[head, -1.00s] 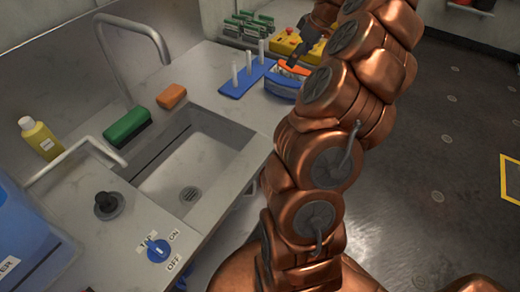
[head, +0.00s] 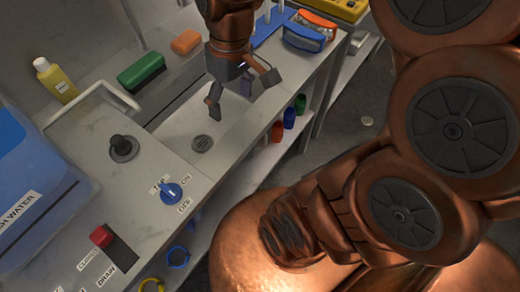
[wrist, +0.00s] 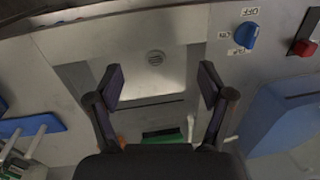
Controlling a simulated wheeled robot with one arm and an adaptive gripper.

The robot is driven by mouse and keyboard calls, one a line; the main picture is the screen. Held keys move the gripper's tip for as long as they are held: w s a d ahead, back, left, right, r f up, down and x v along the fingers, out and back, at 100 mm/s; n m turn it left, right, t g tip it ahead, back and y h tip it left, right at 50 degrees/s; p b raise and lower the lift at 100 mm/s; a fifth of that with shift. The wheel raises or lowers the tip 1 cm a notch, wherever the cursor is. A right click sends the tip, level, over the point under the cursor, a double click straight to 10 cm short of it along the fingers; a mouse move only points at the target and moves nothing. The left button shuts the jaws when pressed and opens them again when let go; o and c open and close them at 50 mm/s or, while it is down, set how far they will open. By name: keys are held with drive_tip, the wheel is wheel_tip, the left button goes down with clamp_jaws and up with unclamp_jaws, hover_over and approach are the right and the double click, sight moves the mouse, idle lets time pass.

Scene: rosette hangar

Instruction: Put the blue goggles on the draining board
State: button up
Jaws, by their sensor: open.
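Blue-framed goggles with a clear lens (head: 303,40) lie on the far end of the counter in the head view, against an orange-framed pair (head: 318,19). A blue board with upright white pegs (head: 268,28) is just left of them, partly behind my arm. It also shows at the left edge of the wrist view (wrist: 30,124). I cannot tell whether it is the draining board. My gripper (head: 240,92) is open and empty, pointing down over the sink (head: 208,120), left of and nearer than the goggles. In the wrist view its fingers (wrist: 162,85) are spread over the basin.
A tap arches over the sink, with a green brush (head: 141,72) and orange sponge (head: 186,41) behind. A yellow bottle (head: 56,80), blue water container (head: 35,190) and blue tap knob (head: 170,193) are at left. Several coloured items stand on the shelf below.

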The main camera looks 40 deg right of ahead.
drive_tip(key=s+f+m, duration=0.1)
drive_tip(key=s+f, duration=0.1)
drive_tip(key=s, duration=0.4)
drive_tip(key=s+a+f+m+g+h, duration=0.1)
drive_tip(key=s+f, duration=0.1)
drive_tip(key=s, duration=0.4)
drive_tip(key=shift+a+f+m, duration=0.25)
drive_tip(key=shift+a+m, duration=0.05)
drive_tip(key=shift+a, duration=0.1)
